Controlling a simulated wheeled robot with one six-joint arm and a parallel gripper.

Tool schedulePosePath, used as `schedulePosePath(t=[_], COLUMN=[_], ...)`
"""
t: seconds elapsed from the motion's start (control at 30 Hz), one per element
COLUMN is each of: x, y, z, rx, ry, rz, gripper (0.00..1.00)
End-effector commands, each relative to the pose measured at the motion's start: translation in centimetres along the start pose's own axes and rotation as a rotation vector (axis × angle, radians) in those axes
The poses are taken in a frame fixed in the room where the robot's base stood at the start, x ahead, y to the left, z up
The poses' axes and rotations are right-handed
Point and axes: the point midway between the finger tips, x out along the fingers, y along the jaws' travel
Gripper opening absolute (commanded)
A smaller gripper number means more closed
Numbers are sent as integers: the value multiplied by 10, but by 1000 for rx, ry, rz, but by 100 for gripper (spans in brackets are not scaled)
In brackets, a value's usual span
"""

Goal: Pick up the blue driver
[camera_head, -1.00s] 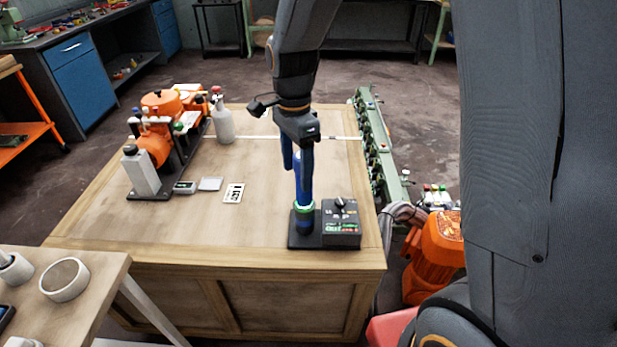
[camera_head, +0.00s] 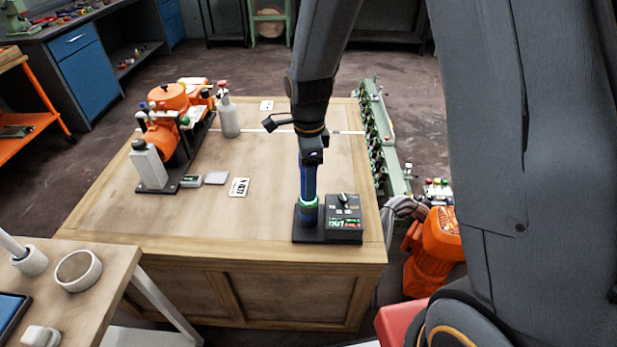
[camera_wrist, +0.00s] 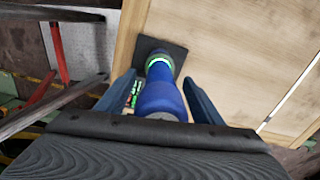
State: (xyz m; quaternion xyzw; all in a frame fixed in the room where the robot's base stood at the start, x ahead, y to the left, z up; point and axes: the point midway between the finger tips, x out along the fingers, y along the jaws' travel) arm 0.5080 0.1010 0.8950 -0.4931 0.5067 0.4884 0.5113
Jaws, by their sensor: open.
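The blue driver (camera_head: 308,186) stands upright on a dark base plate (camera_head: 308,236) near the front right of the wooden table. A green glowing ring shows around its lower part. My gripper (camera_head: 311,168) is above and around the driver's top, pointing down. In the wrist view the driver (camera_wrist: 160,97) lies between the two blue fingers of my gripper (camera_wrist: 164,92). The fingers are open, with a gap visible on each side of the driver. In the head view the driver's top is hidden by my gripper.
A control box with a knob (camera_head: 344,214) stands right beside the driver on the base. An orange machine (camera_head: 162,137) and a grey bottle (camera_head: 228,117) stand at the table's left. A printed card (camera_head: 239,187) lies mid-table. A green rail (camera_head: 383,150) runs along the right edge.

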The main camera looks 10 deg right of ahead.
Motion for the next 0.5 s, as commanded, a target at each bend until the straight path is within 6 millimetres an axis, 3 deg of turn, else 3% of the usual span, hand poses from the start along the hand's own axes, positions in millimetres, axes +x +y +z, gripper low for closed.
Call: schedulePosePath(t=[0.13,0.4,0.5], x=[11,14,13], y=[0,0,0], z=[0,0,0], rx=[0,0,0], ry=[0,0,0], rz=[0,0,0], gripper=[61,61,46])
